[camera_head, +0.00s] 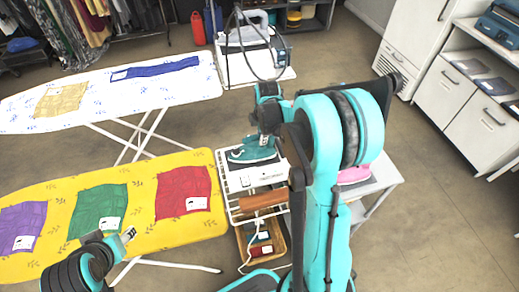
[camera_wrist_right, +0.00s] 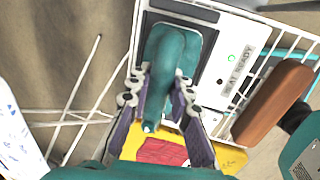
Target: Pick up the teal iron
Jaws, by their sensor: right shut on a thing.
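The teal iron (camera_head: 252,150) is on a white wire-sided stand (camera_head: 222,180) to the right of the yellow ironing board. In the wrist view the iron (camera_wrist_right: 183,50) lies between the fingers of my right gripper (camera_wrist_right: 162,95), which is shut on its handle. My right gripper (camera_head: 268,138) comes down on the iron from above in the head view, and its arm hides part of the stand. I cannot tell whether the iron has left the stand. My left gripper (camera_head: 122,240) is low over the yellow board; its fingers are too small to judge.
The yellow board (camera_head: 135,185) carries purple, green and red cloths. A brown wooden block (camera_head: 263,199) lies at the stand's near end, above a basket (camera_head: 283,243). A pink object (camera_head: 354,175) sits right of my arm. The floor at right (camera_head: 440,220) is clear.

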